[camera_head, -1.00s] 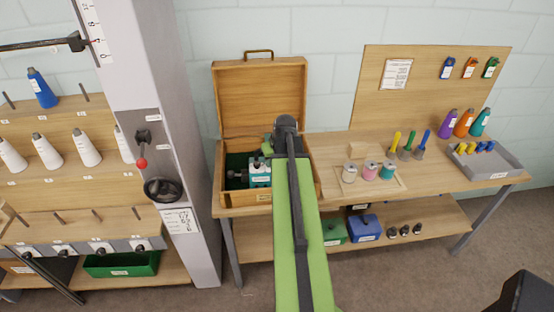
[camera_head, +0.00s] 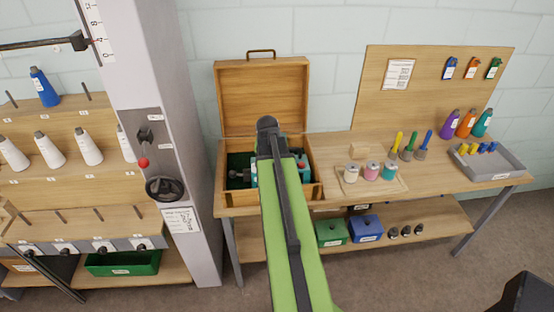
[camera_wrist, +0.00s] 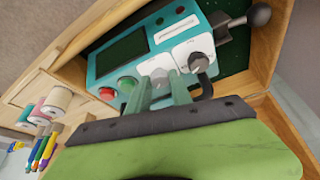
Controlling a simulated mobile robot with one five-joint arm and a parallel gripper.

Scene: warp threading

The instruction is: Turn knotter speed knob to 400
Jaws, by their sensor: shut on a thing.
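The knotter (camera_wrist: 95,76) is a teal box with a dark screen, a red button (camera_wrist: 107,94), a green button (camera_wrist: 127,83) and a pale front panel. In the head view the knotter (camera_head: 304,166) sits in the open wooden case, partly behind my arm. In the wrist view my gripper (camera_wrist: 160,84) has its two grey-green fingers against the lower panel, shut on the speed knob (camera_wrist: 160,77), which shows only as a pale patch between them. The knob's pointer and scale are not readable.
The wooden case (camera_head: 262,90) has its lid raised at the back. A ball-ended lever (camera_wrist: 258,14) and a black part (camera_wrist: 202,66) stand close to the fingers. Spools (camera_head: 372,168) on a wooden board lie to the right on the bench.

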